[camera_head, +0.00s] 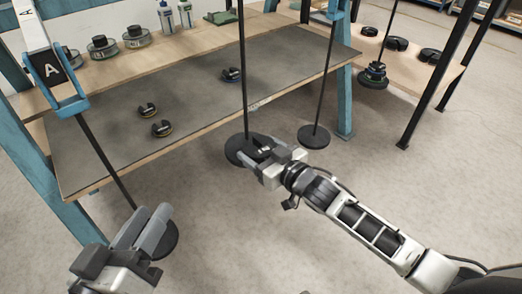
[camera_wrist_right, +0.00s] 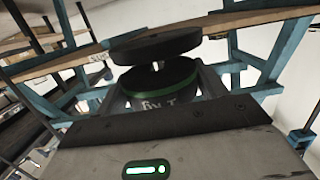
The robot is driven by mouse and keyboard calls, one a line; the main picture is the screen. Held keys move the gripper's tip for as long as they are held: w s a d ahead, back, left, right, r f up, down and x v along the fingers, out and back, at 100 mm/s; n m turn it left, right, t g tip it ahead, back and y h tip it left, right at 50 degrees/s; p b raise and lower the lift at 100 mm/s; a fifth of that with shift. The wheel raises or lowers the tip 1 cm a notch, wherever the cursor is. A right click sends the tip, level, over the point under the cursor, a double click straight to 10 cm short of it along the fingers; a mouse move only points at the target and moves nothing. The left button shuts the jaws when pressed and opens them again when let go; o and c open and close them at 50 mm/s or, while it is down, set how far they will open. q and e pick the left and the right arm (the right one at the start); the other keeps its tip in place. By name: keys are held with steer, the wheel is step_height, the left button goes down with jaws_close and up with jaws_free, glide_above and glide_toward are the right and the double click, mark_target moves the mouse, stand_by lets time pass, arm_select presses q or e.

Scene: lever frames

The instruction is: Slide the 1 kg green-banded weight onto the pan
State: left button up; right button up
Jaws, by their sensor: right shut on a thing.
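The green-banded weight (camera_wrist_right: 160,82) is a dark disc with a green stripe and upside-down "1 kg" lettering in the right wrist view. My right gripper (camera_head: 263,150) is shut on it. In the head view the weight is mostly hidden by the fingers. A black pan (camera_head: 234,152) on a hanging rod is right beside this gripper. A black disc (camera_wrist_right: 153,46), apparently the pan, shows above the weight in the wrist view; I cannot tell whether they touch. My left gripper (camera_head: 150,210) looks open and empty beside another hanging pan (camera_head: 168,240) at lower left.
A pan (camera_head: 314,137) hangs to the right, and a loaded pan (camera_head: 373,80) hangs farther back. The lever end marked A (camera_head: 52,70) is at left.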

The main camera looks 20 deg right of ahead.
mark_target(248, 141)
steer(key=shift+r+b+x, duration=0.1)
steer(key=shift+r+x, duration=0.1)
steer(key=shift+x, duration=0.6)
steer(key=shift+r+b+x, duration=0.15)
steer(key=shift+r+x, duration=0.05)
steer(key=shift+x, duration=0.6)
steer(key=shift+r+b+x, duration=0.1)
steer(key=shift+r+x, duration=0.1)
steer(key=shift+x, duration=0.6)
stand_by(0.4)
steer(key=shift+f, duration=0.45)
stand_by(0.6)
steer(key=o, duration=1.5)
steer(key=shift+o, duration=0.3)
steer(key=shift+s+f, duration=0.1)
steer(key=shift+f, duration=0.25)
steer(key=shift+r, duration=0.15)
